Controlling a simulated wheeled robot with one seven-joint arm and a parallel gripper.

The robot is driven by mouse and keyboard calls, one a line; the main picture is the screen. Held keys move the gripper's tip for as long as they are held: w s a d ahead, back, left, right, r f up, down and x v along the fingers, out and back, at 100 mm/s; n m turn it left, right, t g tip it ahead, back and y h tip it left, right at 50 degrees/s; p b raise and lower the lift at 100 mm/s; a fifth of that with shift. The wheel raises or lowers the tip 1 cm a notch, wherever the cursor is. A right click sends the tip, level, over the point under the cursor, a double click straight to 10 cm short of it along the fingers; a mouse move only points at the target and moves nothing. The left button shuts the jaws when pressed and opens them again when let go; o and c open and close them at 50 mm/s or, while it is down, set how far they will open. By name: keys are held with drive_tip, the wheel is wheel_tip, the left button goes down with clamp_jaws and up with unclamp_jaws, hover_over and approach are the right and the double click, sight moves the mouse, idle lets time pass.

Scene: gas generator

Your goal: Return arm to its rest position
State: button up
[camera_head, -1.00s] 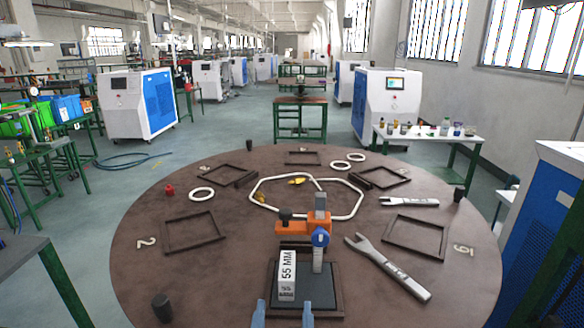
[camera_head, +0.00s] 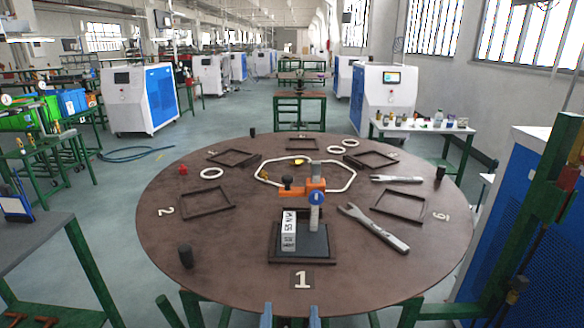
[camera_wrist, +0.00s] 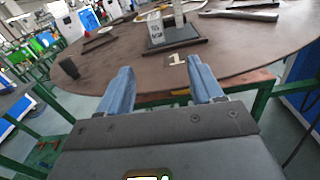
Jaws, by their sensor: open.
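My gripper (camera_head: 291,312) is at the bottom edge of the head view, in front of the round table's near rim. In the wrist view its two blue fingers (camera_wrist: 160,90) are spread apart with nothing between them. The round brown table (camera_head: 350,270) fills the middle of the head view. On its near side a dark square tray (camera_head: 325,259) holds a white "55 MM" block (camera_head: 289,232) and a grey upright post with a blue round part (camera_head: 315,198). An orange piece (camera_head: 296,191) sits just behind them. The gripper is apart from all of these.
Wrenches (camera_head: 378,232), empty dark frames (camera_head: 207,204), white rings (camera_head: 211,173) and a white hose loop (camera_head: 340,187) lie on the table. A black cylinder (camera_head: 186,256) stands near its left edge. Green-legged benches flank it, and a blue cabinet (camera_head: 520,200) stands at right.

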drive_tip(key=s+d+f+m+g+y, duration=0.1)
drive_tip(key=s+d+f+m+g, duration=0.1)
drive_tip(key=s+d+f+m, duration=0.45)
drive_tip(key=s+d+f+m+g+y, duration=0.1)
drive_tip(key=s+d+f+m+g, duration=0.1)
drive_tip(key=s+d+f+m, duration=0.5)
drive_tip(key=s+d+r+m, duration=0.4)
drive_tip(key=s+r+m, duration=0.3)
drive_tip(key=s+m, duration=0.3)
drive_tip(key=s+d+r+m+t+h, duration=0.1)
drive_tip(key=s+d+r+m, duration=0.3)
drive_tip(key=s+r+m, duration=0.3)
drive_tip(key=s+m, duration=0.4)
drive_tip(key=s, duration=0.1)
drive_tip(key=shift+r+h, duration=0.25)
drive_tip(key=shift+h, duration=0.05)
